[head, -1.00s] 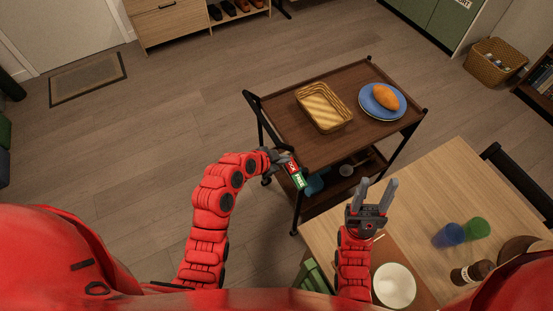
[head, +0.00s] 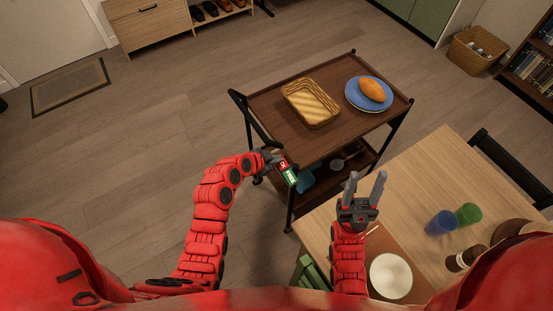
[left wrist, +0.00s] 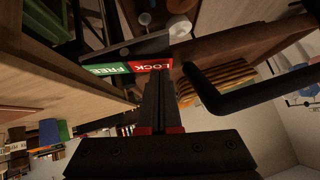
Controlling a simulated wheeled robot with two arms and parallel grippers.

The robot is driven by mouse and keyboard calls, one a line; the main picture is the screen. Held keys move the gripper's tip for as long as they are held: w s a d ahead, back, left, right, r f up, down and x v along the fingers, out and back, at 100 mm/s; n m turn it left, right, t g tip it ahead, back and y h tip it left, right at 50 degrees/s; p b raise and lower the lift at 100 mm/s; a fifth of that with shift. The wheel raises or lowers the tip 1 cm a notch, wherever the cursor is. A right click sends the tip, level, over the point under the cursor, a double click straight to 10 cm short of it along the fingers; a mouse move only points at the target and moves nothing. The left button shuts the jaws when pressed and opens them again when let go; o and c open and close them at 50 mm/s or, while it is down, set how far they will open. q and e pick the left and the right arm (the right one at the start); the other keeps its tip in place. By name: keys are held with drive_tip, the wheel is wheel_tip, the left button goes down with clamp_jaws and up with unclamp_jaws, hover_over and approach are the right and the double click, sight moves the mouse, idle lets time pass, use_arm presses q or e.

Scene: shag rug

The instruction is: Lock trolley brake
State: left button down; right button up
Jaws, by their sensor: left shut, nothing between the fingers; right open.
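The trolley (head: 325,130) has a dark brown top, a lower shelf and a black handle (head: 252,117) at its left end. A small plate, red with LOCK and green with FREE (head: 290,178), is at its near left side. In the left wrist view the plate (left wrist: 150,66) is just beyond the fingertips, and a dark bar (left wrist: 138,46) runs along it. I cannot tell whether this is the brake lever. My left gripper (head: 276,160) is shut and empty, close to the plate; contact is unclear. My right gripper (head: 365,188) is open and empty above the table.
On the trolley top are a wicker basket (head: 311,103) and a blue plate (head: 356,99) with an orange-brown loaf (head: 372,89). The wooden table (head: 425,180) at right holds a blue cup (head: 440,222), a green cup (head: 468,214) and a white bowl (head: 391,276). The floor left of the trolley is clear.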

use_arm(q)
drive_tip(key=shift+w+a+f+b, duration=0.15)
drive_tip(key=shift+w+f+b, duration=0.25)
drive_tip(key=shift+b, duration=0.75)
drive_tip(key=shift+s+n+g, duration=0.1)
drive_tip(key=shift+n+g, duration=0.2)
drive_tip(key=shift+r, duration=0.15)
drive_tip(key=shift+s, duration=0.2)
drive_tip(key=shift+s+d+r, duration=0.4)
drive_tip(key=shift+s, duration=0.05)
drive_tip(key=shift+r, duration=0.1)
